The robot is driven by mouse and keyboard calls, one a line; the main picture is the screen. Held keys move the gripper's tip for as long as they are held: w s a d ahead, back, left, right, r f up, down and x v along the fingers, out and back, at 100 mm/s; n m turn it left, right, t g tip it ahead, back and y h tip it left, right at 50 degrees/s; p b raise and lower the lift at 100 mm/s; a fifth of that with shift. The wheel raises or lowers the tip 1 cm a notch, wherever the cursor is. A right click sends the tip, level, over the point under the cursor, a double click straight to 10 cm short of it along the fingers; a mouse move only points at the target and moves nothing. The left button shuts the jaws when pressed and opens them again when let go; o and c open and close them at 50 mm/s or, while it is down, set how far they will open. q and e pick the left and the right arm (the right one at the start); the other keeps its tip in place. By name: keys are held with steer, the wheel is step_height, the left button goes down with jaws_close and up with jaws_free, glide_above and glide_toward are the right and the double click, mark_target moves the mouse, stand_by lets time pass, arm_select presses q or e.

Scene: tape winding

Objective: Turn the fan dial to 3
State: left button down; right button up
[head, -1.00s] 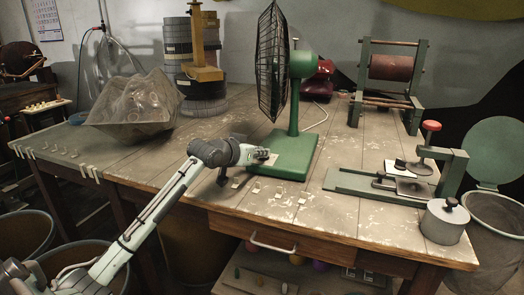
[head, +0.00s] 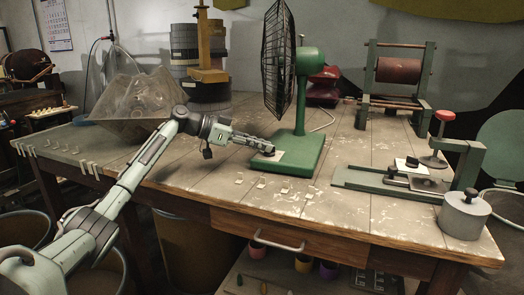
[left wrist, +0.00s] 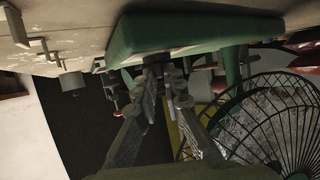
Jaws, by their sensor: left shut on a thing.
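The green fan stands on the table with its square green base (head: 300,160) and black wire cage (head: 278,62) turned to the left. A pale plate (head: 266,158) lies on the base's left side, with the small dark dial by it, mostly hidden by my fingertips. My left gripper (head: 268,149) reaches in from the left and is shut on the dial. In the left wrist view my fingers (left wrist: 166,78) meet at the green base (left wrist: 200,30), by the cage (left wrist: 275,125). The dial's numbers are too small to read. My right gripper is not in view.
A crumpled translucent bin (head: 135,108) stands at the left behind my arm. Several small pale clips (head: 262,186) lie in front of the base. A green clamp fixture (head: 400,180) and a grey weight (head: 464,215) stand at the right. A roller frame (head: 395,85) is behind.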

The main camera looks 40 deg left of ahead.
arm_select(q)
steer(key=shift+f+m+g, duration=0.1)
steer(key=shift+m+g, duration=0.2)
steer(key=shift+g, duration=0.1)
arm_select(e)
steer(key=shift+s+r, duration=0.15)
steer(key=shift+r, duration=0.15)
arm_select(q)
steer(key=shift+f, duration=0.1)
steer(key=c, duration=1.6)
jaws_free()
steer(key=shift+a, duration=0.1)
steer(key=v, duration=1.2)
steer(key=shift+f, duration=0.1)
